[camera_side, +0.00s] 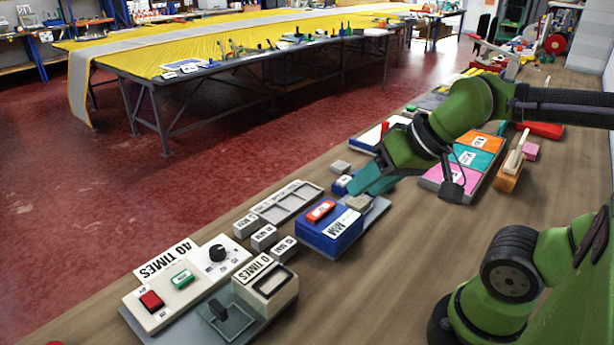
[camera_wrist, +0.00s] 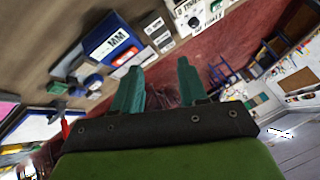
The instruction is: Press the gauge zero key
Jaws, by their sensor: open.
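The gauge is a blue box (camera_side: 330,232) with a white "MM" display, standing on a grey plate in the middle of the bench in the side view. A red key (camera_side: 321,211) with pale lettering, too small to read surely, is on its top. The blue box also shows in the wrist view (camera_wrist: 105,38) at upper left. My gripper (camera_side: 362,186) has teal fingers, tilted down just behind and right of the gauge, apart from the red key. In the wrist view the two fingers (camera_wrist: 160,72) stand apart with nothing between them.
Grey weight blocks (camera_side: 264,237) and an empty grey tray (camera_side: 289,201) lie left of the gauge. A cream control panel (camera_side: 183,283) with red and green buttons and a counter (camera_side: 266,284) stand in front. Coloured sample tiles (camera_side: 475,158) lie behind. Bare bench is at right.

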